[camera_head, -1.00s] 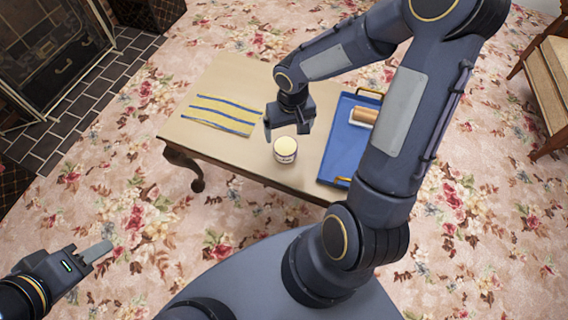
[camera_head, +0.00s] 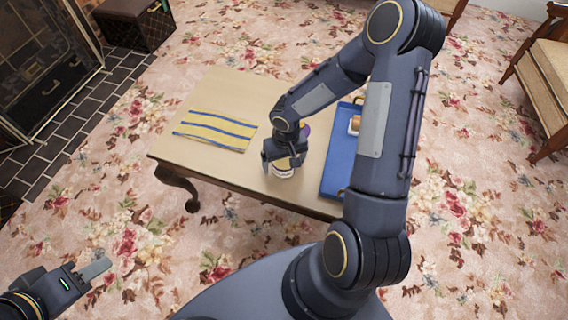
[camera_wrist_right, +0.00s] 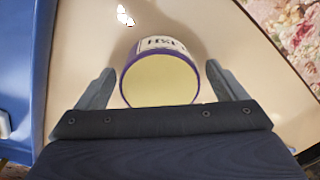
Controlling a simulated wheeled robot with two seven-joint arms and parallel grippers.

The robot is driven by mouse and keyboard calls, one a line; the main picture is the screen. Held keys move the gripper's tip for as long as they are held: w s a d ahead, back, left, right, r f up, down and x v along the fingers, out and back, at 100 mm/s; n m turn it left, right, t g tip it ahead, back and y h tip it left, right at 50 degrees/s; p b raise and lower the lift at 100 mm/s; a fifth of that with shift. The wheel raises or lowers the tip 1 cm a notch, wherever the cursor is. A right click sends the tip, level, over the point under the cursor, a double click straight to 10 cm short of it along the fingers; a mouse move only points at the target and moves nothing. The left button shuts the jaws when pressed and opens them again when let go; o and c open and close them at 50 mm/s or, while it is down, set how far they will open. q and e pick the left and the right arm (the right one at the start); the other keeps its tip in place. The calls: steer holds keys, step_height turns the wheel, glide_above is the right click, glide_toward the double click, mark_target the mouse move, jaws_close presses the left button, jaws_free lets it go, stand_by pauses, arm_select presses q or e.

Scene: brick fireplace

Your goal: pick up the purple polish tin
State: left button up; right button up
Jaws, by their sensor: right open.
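The polish tin (camera_head: 284,172) stands on the wooden table, partly hidden by my right gripper (camera_head: 284,163). In the right wrist view the tin (camera_wrist_right: 160,82) has a cream top, a purple rim and a white label with dark lettering. My right gripper is open, with one finger on each side of the tin and a gap showing at both sides. My left gripper (camera_head: 97,269) is off at the lower left, away from the table; its finger gap cannot be made out.
A blue tray (camera_head: 340,165) with a brown-and-white item lies right of the tin. A yellow cloth with blue stripes (camera_head: 215,128) lies to the left. A small purple patch (camera_head: 305,130) shows behind my right gripper. The table's front edge is close to the tin.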

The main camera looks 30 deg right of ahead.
steer(key=c, duration=1.2)
steer(key=shift+o, duration=0.2)
steer(key=shift+r, duration=0.15)
